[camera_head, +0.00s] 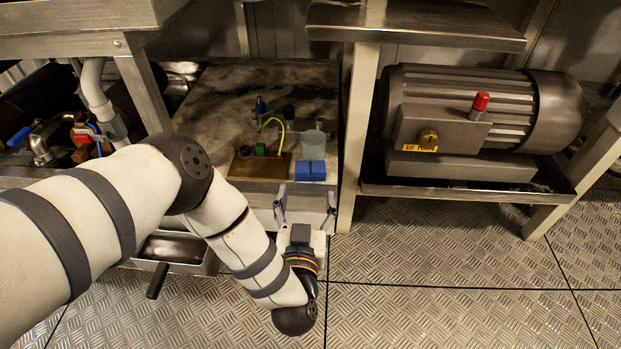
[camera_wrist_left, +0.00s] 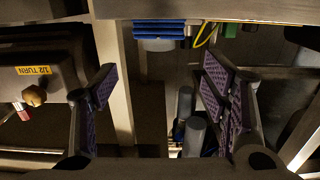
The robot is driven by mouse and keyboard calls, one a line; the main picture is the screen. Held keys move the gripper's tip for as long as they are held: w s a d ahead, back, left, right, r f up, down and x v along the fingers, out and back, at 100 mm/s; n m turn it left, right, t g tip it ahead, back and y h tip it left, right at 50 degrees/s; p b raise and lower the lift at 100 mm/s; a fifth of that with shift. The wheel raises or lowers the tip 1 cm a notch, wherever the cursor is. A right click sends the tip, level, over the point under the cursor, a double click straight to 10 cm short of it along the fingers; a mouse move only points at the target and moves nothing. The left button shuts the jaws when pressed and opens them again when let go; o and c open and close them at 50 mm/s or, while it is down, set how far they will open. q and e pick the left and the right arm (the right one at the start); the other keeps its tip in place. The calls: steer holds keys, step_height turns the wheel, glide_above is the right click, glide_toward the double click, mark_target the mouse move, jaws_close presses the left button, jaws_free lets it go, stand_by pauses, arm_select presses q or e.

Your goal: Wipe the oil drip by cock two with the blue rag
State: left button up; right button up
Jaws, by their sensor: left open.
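The blue rag (camera_head: 310,170) appears as a folded blue block at the front edge of the low bench. A ribbed blue thing, likely the same rag, shows at the top of the left wrist view (camera_wrist_left: 160,28). My left gripper (camera_head: 305,205) is open and empty, its fingers pointing at the bench just in front of the rag. In the left wrist view its purple-padded fingers (camera_wrist_left: 160,82) stand wide apart, with the blue thing beyond them. I cannot make out the oil drip or tell which fitting is cock two. My right gripper is not in view.
A motor (camera_head: 480,110) with a red cap is on the right. Pipes with a blue-handled valve (camera_head: 20,136) are at left. An open drawer (camera_head: 172,250) is below.

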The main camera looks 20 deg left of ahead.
mark_target(310, 171)
arm_select(q)
steer(key=b+x, duration=0.1)
steer(key=x, duration=0.2)
steer(key=f+b+x, duration=0.1)
steer(key=b+x, duration=0.1)
steer(key=x, duration=0.1)
steer(key=b+x, duration=0.1)
steer(key=x, duration=0.2)
steer(key=shift+a+f, duration=0.1)
steer(key=shift+f, duration=0.25)
steer(key=shift+w+r+b, duration=0.1)
steer(key=shift+w+b, duration=0.2)
steer(key=shift+w, duration=0.1)
steer(key=shift+r, duration=0.15)
steer(key=c, duration=0.8)
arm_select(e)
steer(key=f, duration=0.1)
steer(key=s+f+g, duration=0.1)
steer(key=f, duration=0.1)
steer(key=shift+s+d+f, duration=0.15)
